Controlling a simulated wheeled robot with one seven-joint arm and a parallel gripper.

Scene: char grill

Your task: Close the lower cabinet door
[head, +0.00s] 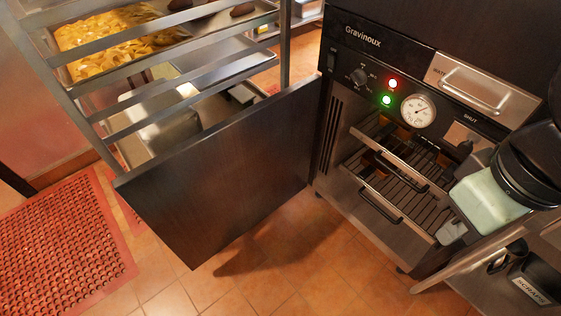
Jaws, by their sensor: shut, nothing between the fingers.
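The cabinet door (215,175) is a large dark panel standing wide open in the middle of the head view. Its right edge is at the left front side of the dark Gravinoux grill unit (335,120), and its free edge reaches out to the lower left. My gripper (452,233) is at the right, a small grey tip below a pale green hand and black wrist. It is shut and empty, in front of the grill's lower right side. It is well apart from the door. Its fingertips show only small.
A metal rack (95,125) with trays of yellow food stands behind the door at left. Grill racks (400,175) show in the unit's opening. A red mat (60,240) lies at left. Tiled floor (300,255) before the door is clear. A scraps bin (530,285) is at lower right.

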